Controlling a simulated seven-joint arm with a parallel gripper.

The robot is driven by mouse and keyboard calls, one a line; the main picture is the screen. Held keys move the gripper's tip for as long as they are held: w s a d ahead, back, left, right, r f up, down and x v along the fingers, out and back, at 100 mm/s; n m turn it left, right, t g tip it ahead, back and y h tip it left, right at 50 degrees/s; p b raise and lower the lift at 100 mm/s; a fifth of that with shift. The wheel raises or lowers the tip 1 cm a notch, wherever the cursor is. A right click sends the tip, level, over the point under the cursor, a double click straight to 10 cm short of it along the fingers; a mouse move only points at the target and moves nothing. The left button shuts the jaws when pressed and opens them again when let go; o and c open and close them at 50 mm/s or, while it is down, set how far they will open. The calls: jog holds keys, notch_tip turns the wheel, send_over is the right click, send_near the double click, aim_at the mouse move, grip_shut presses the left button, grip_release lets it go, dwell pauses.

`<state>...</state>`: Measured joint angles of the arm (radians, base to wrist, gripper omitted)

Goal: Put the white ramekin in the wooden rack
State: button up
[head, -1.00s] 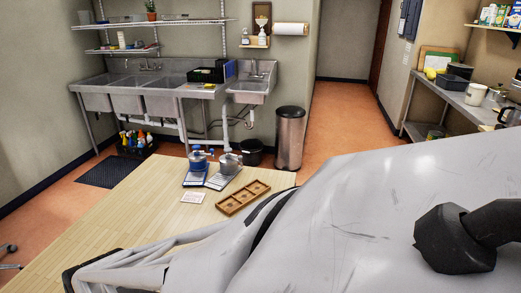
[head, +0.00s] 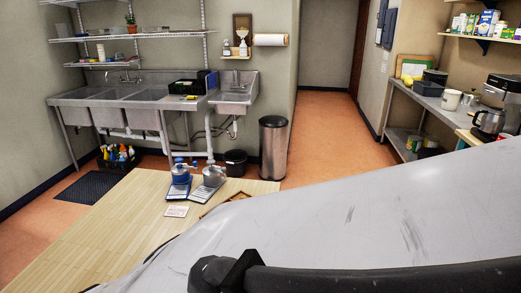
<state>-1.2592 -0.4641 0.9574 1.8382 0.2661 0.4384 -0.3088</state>
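The wooden rack (head: 211,208) lies on the light wooden table (head: 100,243). Only its upper left corner shows; my own arm covers the rest. No white ramekin can be made out on the visible part of the table. My gripper cannot be made out in the head view, where my large pale arm fills the lower right.
A steel bin (head: 273,148) stands behind. The table's left part is clear.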

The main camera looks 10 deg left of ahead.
dwell(0.3)
jog(key=c, duration=1.1)
jog(key=shift+r, duration=0.15)
jog(key=shift+r, duration=0.55)
notch_tip(320, 180, up, 2)
jog(key=shift+r, duration=0.1)
jog(key=s+d, duration=0.1)
jog(key=d, duration=0.4)
jog(key=s+d+r, duration=0.1)
jog(key=s+d, duration=0.1)
jog(key=d, duration=0.3)
jog(key=s+d, duration=0.2)
jog(key=d, duration=0.3)
jog(key=shift+d+r, duration=0.15)
jog(key=shift+r, duration=0.05)
